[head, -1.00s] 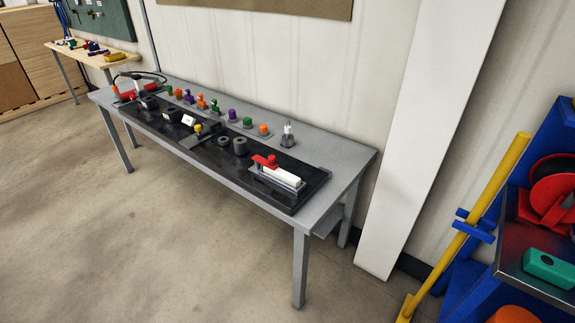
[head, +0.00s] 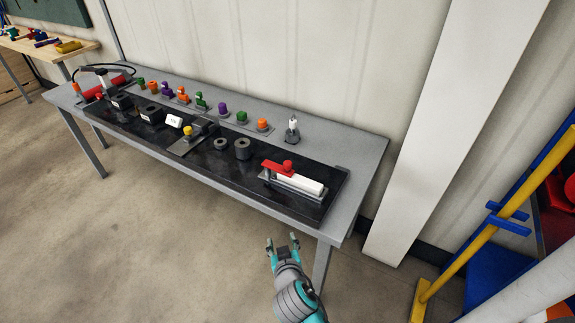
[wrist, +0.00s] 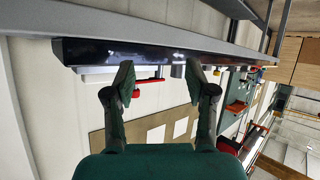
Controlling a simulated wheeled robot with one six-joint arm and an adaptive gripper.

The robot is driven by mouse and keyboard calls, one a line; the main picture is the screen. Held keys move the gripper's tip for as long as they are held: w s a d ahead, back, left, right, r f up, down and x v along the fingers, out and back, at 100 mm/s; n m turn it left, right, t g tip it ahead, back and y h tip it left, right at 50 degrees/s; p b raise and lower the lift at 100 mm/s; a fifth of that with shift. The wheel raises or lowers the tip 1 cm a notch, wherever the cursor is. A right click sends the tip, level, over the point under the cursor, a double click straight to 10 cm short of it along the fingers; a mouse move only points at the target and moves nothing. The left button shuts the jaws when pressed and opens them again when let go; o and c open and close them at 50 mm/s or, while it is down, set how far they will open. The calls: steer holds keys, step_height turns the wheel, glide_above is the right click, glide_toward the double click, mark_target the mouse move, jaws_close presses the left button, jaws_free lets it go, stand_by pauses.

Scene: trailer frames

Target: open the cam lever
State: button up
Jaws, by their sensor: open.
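The cam lever (head: 277,166) is a red bar with a red round knob, lying along a white block (head: 300,183). This unit sits on a grey base at the right end of the black board (head: 338,187). My gripper (head: 282,243) is open and empty, in front of the table's front edge and apart from the lever. In the wrist view my gripper (wrist: 158,78) has its two fingers spread with the black board's edge beyond them. A red part shows between the fingers there, but I cannot tell for sure that it is the lever.
The grey table (head: 365,165) carries several coloured pegs at the back. Two dark rings and a yellow knob (head: 187,131) sit left of the lever. A white post (head: 445,110) and a yellow pole (head: 470,250) stand to the right. The floor in front is clear.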

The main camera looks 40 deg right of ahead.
steer(key=w+d+r+m+g+h, duration=0.2)
steer(key=w+d+r+m+h, duration=0.15)
steer(key=w+r, duration=0.4)
steer(key=m+g+h, duration=0.1)
steer(key=m+g, duration=0.1)
steer(key=m, duration=0.2)
glide_toward(287, 164)
steer(key=x, duration=1)
steer(key=shift+w+d+f, duration=0.15)
steer(key=shift+w+d, duration=0.05)
steer(key=shift+d, duration=0.1)
jaws_close()
